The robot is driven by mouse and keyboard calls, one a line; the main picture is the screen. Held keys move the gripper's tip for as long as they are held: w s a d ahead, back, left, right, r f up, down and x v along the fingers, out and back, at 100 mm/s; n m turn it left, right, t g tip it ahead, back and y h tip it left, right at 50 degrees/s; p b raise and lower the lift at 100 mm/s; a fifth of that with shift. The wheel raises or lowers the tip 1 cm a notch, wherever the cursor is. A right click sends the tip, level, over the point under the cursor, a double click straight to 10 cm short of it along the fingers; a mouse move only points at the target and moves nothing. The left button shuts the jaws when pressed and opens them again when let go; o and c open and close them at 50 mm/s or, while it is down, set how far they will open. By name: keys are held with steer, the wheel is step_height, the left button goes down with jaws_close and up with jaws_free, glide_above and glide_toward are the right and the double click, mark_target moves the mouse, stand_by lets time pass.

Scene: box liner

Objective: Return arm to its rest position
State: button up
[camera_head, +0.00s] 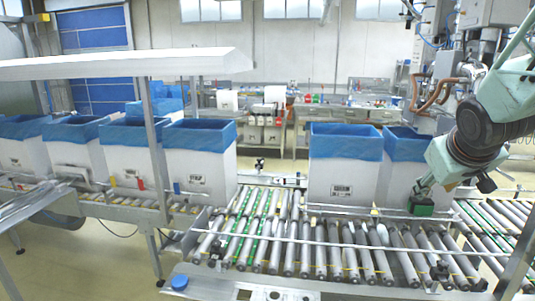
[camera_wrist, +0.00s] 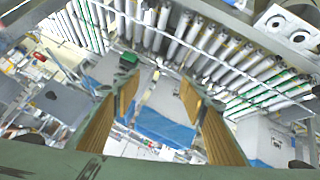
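My arm reaches in from the right side of the head view. My gripper (camera_head: 423,190) hangs low at the front of the rightmost box, close to the conveyor's rail. In the wrist view my gripper (camera_wrist: 160,92) shows two brown ribbed fingers spread apart, with nothing between them but a view of the boxes and rollers beyond. A white box with a blue liner (camera_head: 345,180) stands upright on the rollers left of my gripper. A second lined box (camera_head: 397,170) is partly hidden behind it and my arm. Whether my gripper touches the box or rail I cannot tell.
Several blue-lined white boxes (camera_head: 200,165) stand in a row on the left conveyor. A roller conveyor (camera_head: 330,245) with a front rail runs below my gripper. A white overhead panel (camera_head: 130,65) on posts spans the left. The front rollers are clear.

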steer(key=s+a+g+y, duration=0.1)
steer(key=s+a, duration=0.7)
steer(key=s, duration=0.4)
steer(key=s+a+r+g+y, duration=0.1)
steer(key=s+a, duration=0.7)
steer(key=s, duration=0.5)
steer(key=s+a+g+y, duration=0.1)
steer(key=s+a+g, duration=0.1)
steer(key=s+a, duration=0.6)
steer(key=s, duration=0.5)
steer(key=shift+r+m, duration=0.15)
steer(key=shift+m, duration=0.25)
steer(key=shift+w+a, duration=0.1)
steer(key=shift+a, duration=0.05)
